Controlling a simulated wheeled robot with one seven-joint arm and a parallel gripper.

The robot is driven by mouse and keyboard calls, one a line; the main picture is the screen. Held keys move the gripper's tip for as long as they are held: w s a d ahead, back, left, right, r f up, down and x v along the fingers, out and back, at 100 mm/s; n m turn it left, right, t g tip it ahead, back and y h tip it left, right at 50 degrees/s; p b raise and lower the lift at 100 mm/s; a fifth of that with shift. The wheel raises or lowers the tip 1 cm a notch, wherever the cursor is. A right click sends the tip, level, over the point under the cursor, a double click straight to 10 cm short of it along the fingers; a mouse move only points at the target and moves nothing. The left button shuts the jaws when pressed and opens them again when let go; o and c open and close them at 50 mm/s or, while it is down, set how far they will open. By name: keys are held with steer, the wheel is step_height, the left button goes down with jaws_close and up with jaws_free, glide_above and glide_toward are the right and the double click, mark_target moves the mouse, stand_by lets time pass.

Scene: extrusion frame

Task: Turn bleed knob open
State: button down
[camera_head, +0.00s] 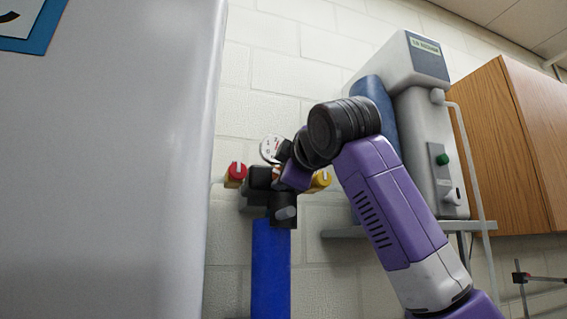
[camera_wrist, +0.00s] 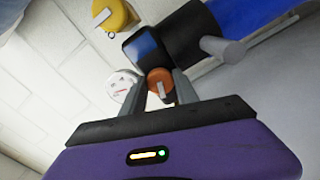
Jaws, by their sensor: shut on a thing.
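My gripper (camera_wrist: 158,96) is shut on a small orange-brown knob (camera_wrist: 160,79) with a pale pointer mark, one finger on each side of it. No label shows that names it the bleed knob. The knob sits on a black valve body (camera_wrist: 178,42). In the head view my gripper (camera_head: 283,173) is at the front of the valve block and mostly hides the knob. A red knob (camera_head: 235,175) is at the block's left and a yellow knob (camera_head: 320,181) at its right. The yellow knob also shows in the wrist view (camera_wrist: 112,14).
A round white gauge (camera_head: 270,149) is close behind my gripper; it is beside the left finger in the wrist view (camera_wrist: 122,84). A blue post (camera_head: 270,270) stands below the block. A large grey panel (camera_head: 105,160) fills the left. A grey instrument (camera_head: 430,150) and wooden cabinet (camera_head: 515,150) are right.

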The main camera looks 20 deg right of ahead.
steer(key=shift+n+p, duration=1.35)
steer(key=shift+n, duration=0.75)
steer(key=c, duration=0.9)
jaws_free()
steer(key=shift+a, duration=0.1)
steer(key=shift+c, duration=0.2)
steer(key=s+b, duration=0.2)
steer(key=s, duration=0.6)
steer(key=shift+w, duration=0.1)
